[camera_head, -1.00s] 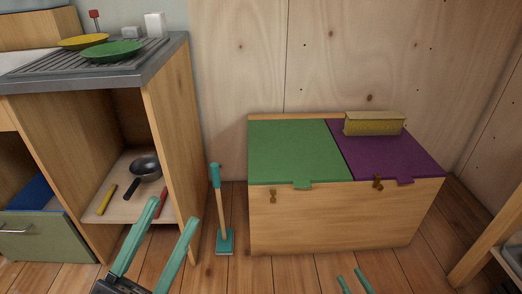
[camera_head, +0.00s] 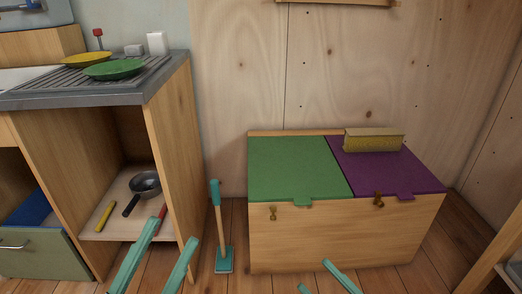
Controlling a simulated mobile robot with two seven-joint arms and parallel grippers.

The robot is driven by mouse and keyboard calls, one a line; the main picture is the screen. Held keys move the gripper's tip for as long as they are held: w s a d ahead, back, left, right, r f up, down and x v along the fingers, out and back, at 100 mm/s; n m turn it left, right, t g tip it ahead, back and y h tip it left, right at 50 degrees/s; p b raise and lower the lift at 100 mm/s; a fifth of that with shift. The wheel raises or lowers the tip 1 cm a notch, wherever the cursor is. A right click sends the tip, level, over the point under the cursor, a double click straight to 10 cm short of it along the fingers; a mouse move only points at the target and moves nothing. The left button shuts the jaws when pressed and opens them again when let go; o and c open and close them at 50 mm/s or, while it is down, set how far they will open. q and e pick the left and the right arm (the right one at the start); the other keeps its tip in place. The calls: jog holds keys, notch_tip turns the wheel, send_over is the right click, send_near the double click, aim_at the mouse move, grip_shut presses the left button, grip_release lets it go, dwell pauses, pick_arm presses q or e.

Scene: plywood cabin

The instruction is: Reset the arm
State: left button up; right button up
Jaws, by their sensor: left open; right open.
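My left gripper (camera_head: 162,262) is at the bottom left, its two teal fingers apart with nothing between them. It is in front of the open cabinet and left of the small teal-headed broom. My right gripper (camera_head: 322,281) is at the bottom edge, in front of the wooden chest (camera_head: 340,235). Its teal fingertips are apart and empty; the rest of it is out of the frame. Neither gripper is seen touching anything.
The chest has a green lid (camera_head: 295,167) and a purple lid (camera_head: 385,172) with a yellow brush (camera_head: 373,140) on it. The broom (camera_head: 220,230) stands beside the cabinet (camera_head: 175,150). Plates (camera_head: 113,69) lie on the counter. A blue item (camera_head: 28,209) shows in a drawer.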

jog(key=s+a+r+n+y, duration=0.15)
jog(key=s+r+n, duration=0.35)
jog(key=r, duration=0.6)
jog(key=w+d+r+m+t+h+p, duration=0.4)
jog(key=w+r+m+t+h+p, duration=0.15)
jog(key=m+h+p, duration=0.5)
pick_arm(q)
jog(key=w+a+n+g+y+p, duration=0.35)
jog(key=w+n+y+p, duration=0.35)
jog(key=y+p, duration=0.4)
jog(key=s+a+f+n+g+y+p, duration=0.1)
jog(key=s+f+g+p, duration=0.5)
jog(key=p, duration=1.2)
jog(key=s+a+n+g, duration=0.1)
jog(key=s+n+g, duration=0.1)
jog(key=s, duration=0.1)
jog(key=shift+s+f+g+y, duration=0.3)
jog(key=shift+g+y, duration=0.05)
jog(key=shift+y, duration=0.05)
pick_arm(e)
jog(key=s+d+f+m+g+h, duration=0.4)
jog(key=s+f+m+g, duration=0.3)
jog(key=g, duration=0.5)
jog(key=shift+s+f+h, duration=0.15)
jog(key=shift+f+h, duration=0.55)
jog(key=shift+h, duration=0.1)
jog(key=shift+o, duration=0.2)
